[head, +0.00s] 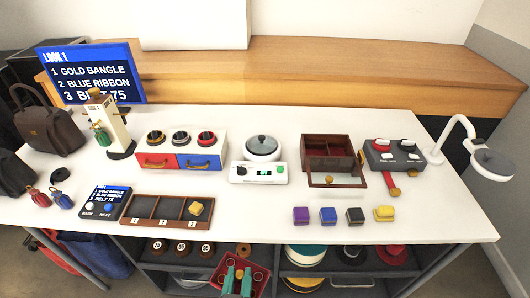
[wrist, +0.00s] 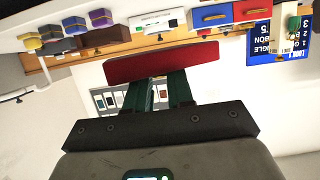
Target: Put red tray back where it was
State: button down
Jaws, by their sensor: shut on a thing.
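The red tray (head: 262,287) is low in front of the table in the head view, near the dark shelf under the tabletop. Some round dark items seem to lie in it; they are small and partly covered. In the wrist view the red tray (wrist: 160,62) shows as a long red wall across the ends of the green fingers. My gripper (head: 238,279) is shut on the tray; it also shows in the wrist view (wrist: 160,88). The exact contact is hidden behind the tray wall.
The under-table shelf (head: 375,262) holds several round belts, plates and marked discs (head: 182,246) on both sides of the tray. The white tabletop (head: 245,216) above carries a divided wooden tray (head: 128,211), a scale (head: 259,174) and a glass-fronted box (head: 327,150). Its front edge overhangs the shelf.

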jog(key=w+d+f, duration=0.7)
jog(key=d+f, duration=0.1)
jog(key=d, duration=0.4)
jog(key=s+d+f, duration=0.1)
jog(key=d+f, duration=0.6)
jog(key=d, duration=0.5)
jog(key=shift+s+d+f, duration=0.25)
jog(key=shift+d+f, duration=0.05)
jog(key=shift+f, duration=0.1)
jog(key=shift+a, duration=0.1)
